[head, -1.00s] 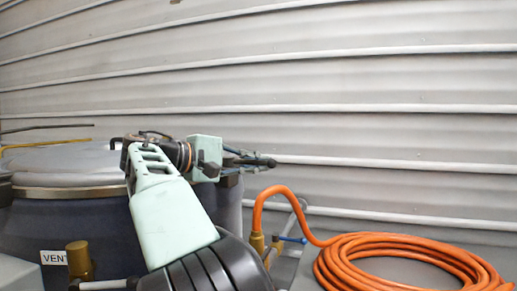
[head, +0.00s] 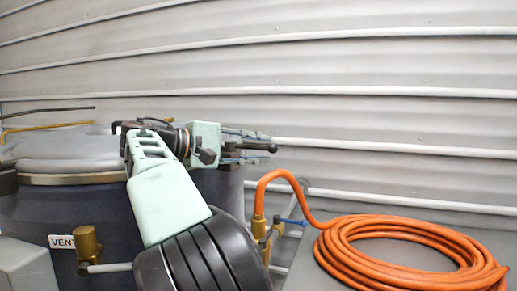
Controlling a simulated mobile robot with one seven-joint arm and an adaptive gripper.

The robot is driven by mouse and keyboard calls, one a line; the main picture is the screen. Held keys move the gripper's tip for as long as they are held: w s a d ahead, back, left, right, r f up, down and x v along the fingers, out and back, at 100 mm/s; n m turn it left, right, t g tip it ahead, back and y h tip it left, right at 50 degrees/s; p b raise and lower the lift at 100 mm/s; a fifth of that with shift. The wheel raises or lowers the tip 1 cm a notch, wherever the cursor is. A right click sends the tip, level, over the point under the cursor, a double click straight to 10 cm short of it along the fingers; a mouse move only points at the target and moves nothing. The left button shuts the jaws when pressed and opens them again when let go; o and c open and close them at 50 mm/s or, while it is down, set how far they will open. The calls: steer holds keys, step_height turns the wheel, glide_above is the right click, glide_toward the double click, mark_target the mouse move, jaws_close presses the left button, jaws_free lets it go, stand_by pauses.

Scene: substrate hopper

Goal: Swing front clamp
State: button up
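The hopper is a dark drum (head: 108,215) with a grey lid (head: 65,150) and a metal band at its rim, at the left of the head view. My gripper (head: 262,147) is at the right side of the drum, at about lid height, and points right. Its fingers look spread, one above and one below a dark rod with a rounded end (head: 268,147). I cannot tell whether this rod is a clamp handle or whether a finger touches it. My pale green arm link hides the front of the rim, and no front clamp can be made out clearly.
A coiled orange hose (head: 400,250) lies on a grey surface at the right. It joins a brass fitting with a blue-handled valve (head: 290,222). A brass fitting (head: 87,243) sits by the VENT label (head: 61,241). A corrugated wall (head: 400,120) stands behind.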

steer(key=shift+r, duration=0.1)
steer(key=v, duration=1.2)
steer(key=shift+c, duration=0.5)
